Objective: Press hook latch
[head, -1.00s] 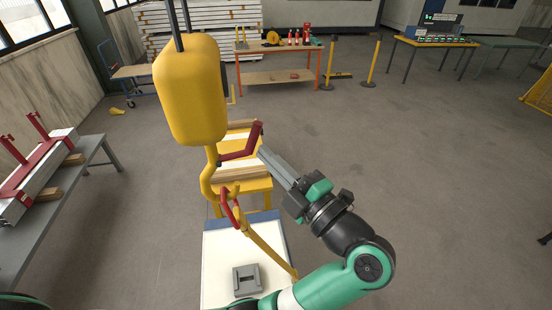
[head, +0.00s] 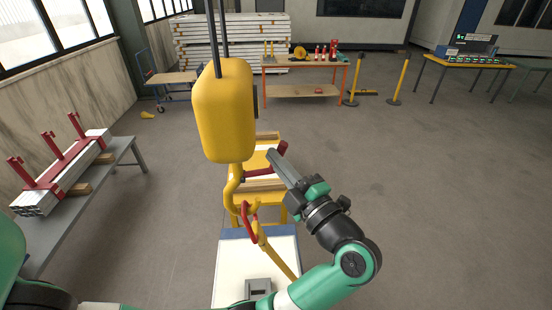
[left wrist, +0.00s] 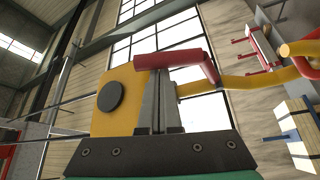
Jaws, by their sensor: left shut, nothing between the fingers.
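A yellow hook block (head: 224,112) hangs from two dark lines in the head view, with a yellow hook (head: 231,188) below it. The red bent latch (head: 262,173) sticks out to the right of the hook. The block (left wrist: 116,93) is behind the fingers there. My right gripper is out of view.
A red link (head: 249,222) and yellow strap (head: 277,257) hang below the hook over a white-topped load (head: 235,270). A yellow stand (head: 258,197) is behind. A bench with red-clamped bars (head: 62,172) stands left. Open floor (head: 420,200) lies right.

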